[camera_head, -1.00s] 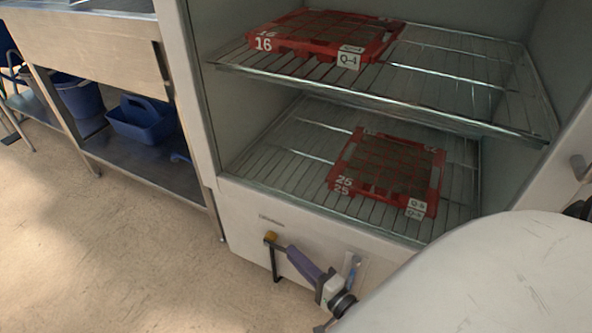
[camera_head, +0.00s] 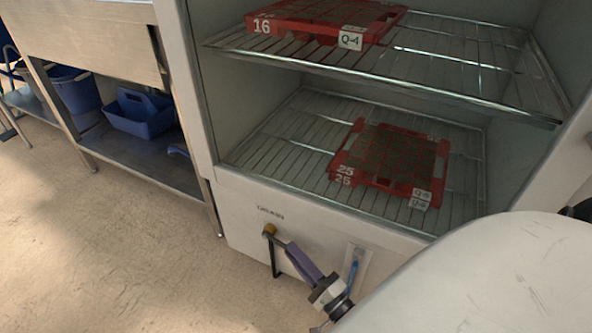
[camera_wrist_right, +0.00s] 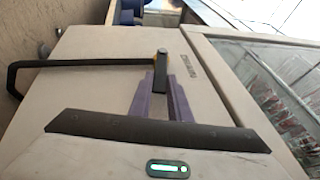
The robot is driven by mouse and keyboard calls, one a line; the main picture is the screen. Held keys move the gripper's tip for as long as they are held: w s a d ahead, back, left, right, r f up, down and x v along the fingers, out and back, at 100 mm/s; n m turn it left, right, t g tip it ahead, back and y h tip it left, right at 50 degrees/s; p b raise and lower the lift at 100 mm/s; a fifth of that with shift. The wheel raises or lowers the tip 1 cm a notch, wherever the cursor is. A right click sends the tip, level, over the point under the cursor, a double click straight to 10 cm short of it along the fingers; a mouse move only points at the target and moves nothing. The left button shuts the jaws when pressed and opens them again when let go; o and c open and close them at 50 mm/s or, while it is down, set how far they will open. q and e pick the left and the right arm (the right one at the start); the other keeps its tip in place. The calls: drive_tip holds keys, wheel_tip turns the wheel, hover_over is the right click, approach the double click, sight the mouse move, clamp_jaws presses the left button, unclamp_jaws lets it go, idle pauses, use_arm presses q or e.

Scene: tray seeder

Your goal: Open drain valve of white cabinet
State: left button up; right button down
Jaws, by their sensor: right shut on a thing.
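The white cabinet (camera_head: 235,205) stands with its front towards me. Low on its front is the drain valve, with a brass-coloured fitting (camera_head: 269,229) and a black pipe (camera_head: 274,262) hanging from it. In the right wrist view, the black pipe (camera_wrist_right: 70,63) runs to the left and bends at its end. A short grey valve lever (camera_wrist_right: 161,73) reaches from the fitting in between the purple fingers. My right gripper (camera_head: 291,248) is shut on this lever; its fingers also show in the right wrist view (camera_wrist_right: 160,92). My left gripper is out of view.
Red trays (camera_head: 325,22) and (camera_head: 388,168) rest on the wire shelves inside the open cabinet. A blue strip (camera_head: 354,268) is on the cabinet front right of the gripper. A steel table (camera_head: 85,40) with blue bins (camera_head: 140,112) stands left. Floor in front is clear.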

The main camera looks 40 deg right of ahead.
drive_tip(key=shift+d, duration=0.15)
drive_tip(key=c, duration=1.6)
unclamp_jaws()
drive_tip(key=shift+c, duration=0.2)
